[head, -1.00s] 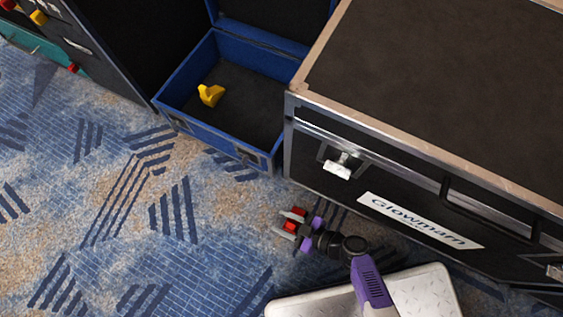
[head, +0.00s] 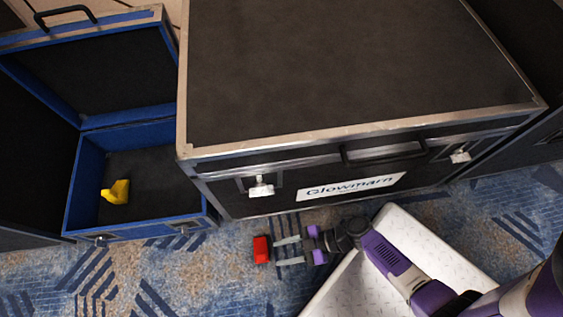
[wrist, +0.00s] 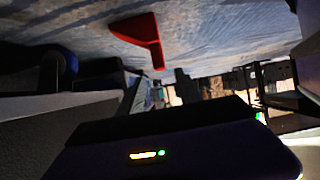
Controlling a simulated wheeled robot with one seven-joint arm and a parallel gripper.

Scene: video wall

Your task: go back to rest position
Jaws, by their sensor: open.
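My gripper (head: 277,252) is low over the carpet in front of the big black case, its two grey fingers apart and pointing left. It is open with nothing between the fingers. A small red piece (head: 261,249) lies just beyond the fingertips in the head view. In the wrist view the red piece (wrist: 140,35) appears on the carpet, apart from the gripper; its underside and full shape are unclear. The purple and black arm reaches back to the lower right.
The large black case (head: 340,75) with a "Glowmarn" label stands behind my gripper. A blue open case (head: 85,190) holding a yellow piece (head: 116,192) is at left. Patterned carpet (head: 200,275) is clear at lower left.

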